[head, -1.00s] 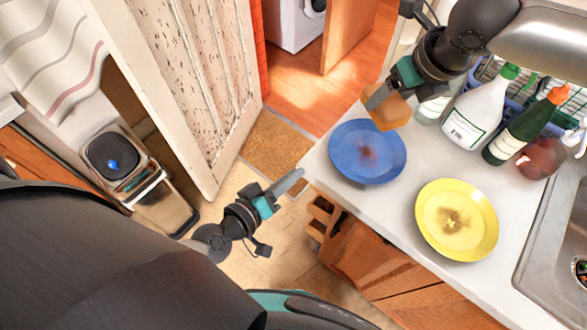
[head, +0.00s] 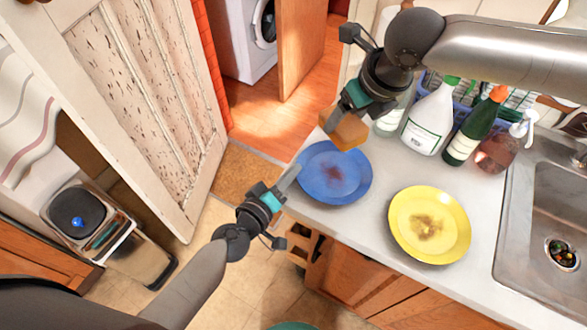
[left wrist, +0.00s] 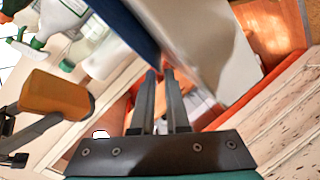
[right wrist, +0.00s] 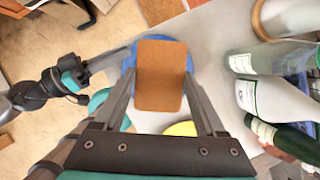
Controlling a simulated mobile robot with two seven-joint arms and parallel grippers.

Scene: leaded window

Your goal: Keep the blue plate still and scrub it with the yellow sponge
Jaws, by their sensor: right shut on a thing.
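The blue plate (head: 318,192) lies on the counter near its left edge, with a dark reddish-brown stain in its middle. The yellow sponge (head: 347,133), orange-brown here, is held between the fingers of my right gripper (head: 340,118). It is over the plate's far edge; I cannot tell whether it touches. In the right wrist view the sponge (right wrist: 160,75) hides most of the plate. My left gripper (head: 292,175) has its fingertips at the plate's left rim. In the left wrist view its fingers (left wrist: 160,75) are apart by a narrow gap, close to the plate's blue edge (left wrist: 122,25).
A yellow plate (head: 405,225) with a brown stain lies to the right on the counter (head: 360,215). A white spray bottle (head: 428,120), a green bottle (head: 468,140) and a reddish soap bottle (head: 495,152) stand behind. The sink (head: 545,215) is at far right.

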